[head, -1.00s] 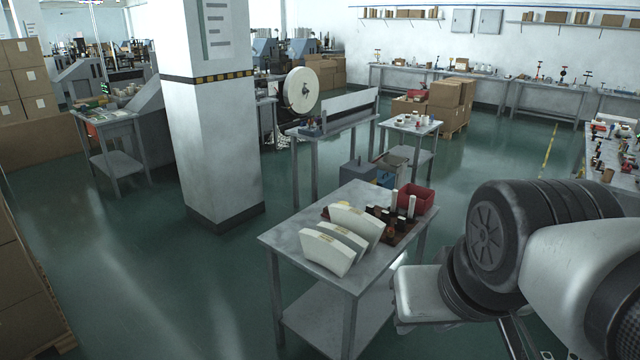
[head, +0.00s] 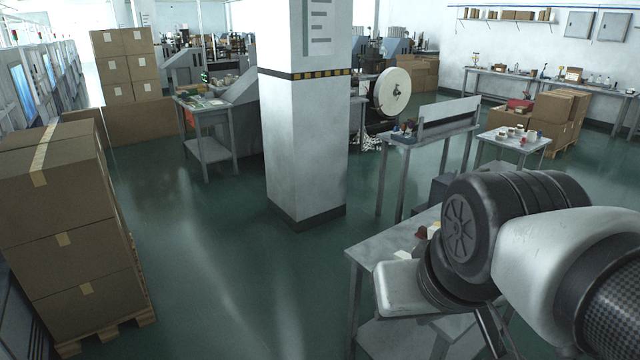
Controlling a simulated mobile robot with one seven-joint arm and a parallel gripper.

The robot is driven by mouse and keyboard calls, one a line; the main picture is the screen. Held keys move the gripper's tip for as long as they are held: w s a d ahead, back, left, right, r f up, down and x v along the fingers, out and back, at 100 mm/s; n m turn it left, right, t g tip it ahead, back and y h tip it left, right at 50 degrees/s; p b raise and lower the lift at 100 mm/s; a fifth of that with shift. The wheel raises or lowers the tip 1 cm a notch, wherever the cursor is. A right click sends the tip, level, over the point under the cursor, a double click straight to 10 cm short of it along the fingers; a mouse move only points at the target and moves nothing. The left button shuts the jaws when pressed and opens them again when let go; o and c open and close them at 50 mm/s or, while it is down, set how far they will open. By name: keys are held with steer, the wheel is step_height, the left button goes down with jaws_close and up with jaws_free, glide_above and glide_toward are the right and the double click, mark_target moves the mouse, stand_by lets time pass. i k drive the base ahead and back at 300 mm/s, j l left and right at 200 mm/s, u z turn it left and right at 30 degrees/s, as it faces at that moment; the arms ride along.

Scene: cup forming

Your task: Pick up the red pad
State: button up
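I cannot pick out a red pad for sure in the head view. The near grey table (head: 374,247) is mostly hidden behind my arm. A small reddish-brown item (head: 421,233) and bits of pale pieces (head: 434,229) show on it beside my arm. My arm fills the lower right of the view. Its end, with dark bars (head: 490,330) pointing down, hangs in front of the table. The fingertips are not clear, and I cannot tell whether my gripper is open or holds anything.
Stacked cardboard boxes (head: 60,225) on a pallet stand at the left. A white pillar (head: 303,150) stands in the middle. A bench with a long panel (head: 400,138) and a small table with small items (head: 517,141) are behind my arm. Green floor (head: 200,270) is clear between boxes and pillar.

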mark_target(421, 233)
steer(key=i+j+u, duration=0.35)
steer(key=i+u, duration=0.65)
steer(key=i, duration=0.25)
steer(key=i+z, duration=0.2)
steer(key=i, duration=0.55)
steer(key=i+j+z, duration=0.2)
steer(key=i, duration=0.6)
steer(key=i+l+z, duration=0.1)
steer(key=i+z, duration=0.65)
steer(key=i+j+z, duration=0.15)
steer(key=i+z, duration=0.2)
steer(key=i, duration=0.15)
steer(key=i+l+z, duration=0.1)
steer(key=i+z, duration=0.75)
steer(key=i+j+z, duration=0.15)
steer(key=i+z, duration=0.4)
steer(key=z, duration=0.25)
steer(key=i+z, duration=0.2)
steer(key=z, duration=0.2)
steer(key=i+z, duration=0.15)
steer(key=z, duration=0.25)
steer(key=i+j+z, duration=0.15)
steer(key=z, duration=0.3)
steer(key=i+z, duration=0.2)
steer(key=z, duration=0.15)
steer(key=i+j+z, duration=0.15)
steer(key=z, duration=0.2)
steer(key=i+j+z, duration=0.15)
steer(key=z, duration=0.2)
